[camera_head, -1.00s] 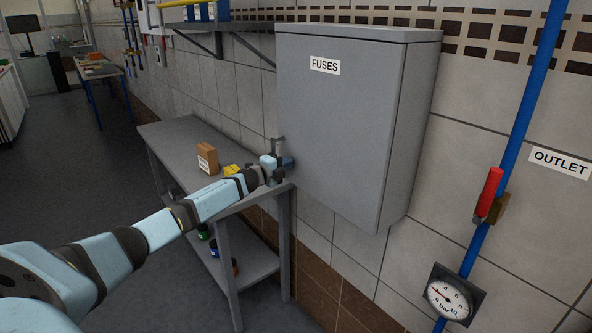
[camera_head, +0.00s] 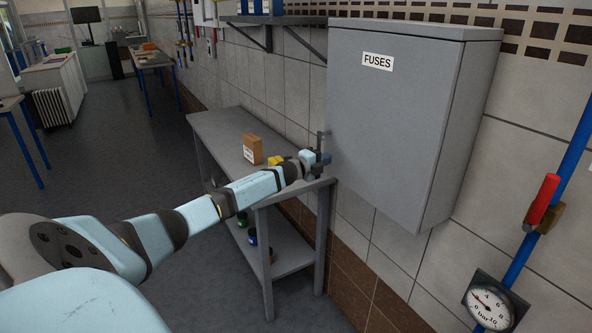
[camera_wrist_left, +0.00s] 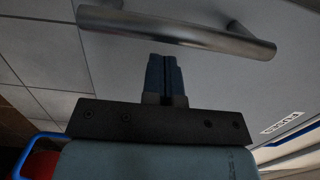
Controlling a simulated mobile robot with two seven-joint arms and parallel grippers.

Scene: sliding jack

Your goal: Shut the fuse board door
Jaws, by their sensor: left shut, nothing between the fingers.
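The grey fuse board (camera_head: 400,130) hangs on the tiled wall with a FUSES label on its door (camera_head: 375,100). The door looks flush with the box, with no gap visible from here. Its metal bar handle (camera_head: 323,138) is at the door's left edge and shows large in the left wrist view (camera_wrist_left: 180,32). My left gripper (camera_head: 325,159) is by that edge, just below the handle. Its blue fingers (camera_wrist_left: 164,75) are shut and empty, close to the bar but not around it. I cannot tell whether they touch the door. My right gripper is not in view.
A grey workbench (camera_head: 225,125) stands below and left of the fuse board, bearing a brown box (camera_head: 252,149) and a yellow item (camera_head: 276,160). A blue pipe with a red-handled valve (camera_head: 541,200) and a gauge (camera_head: 491,304) is at right. The floor at left is open.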

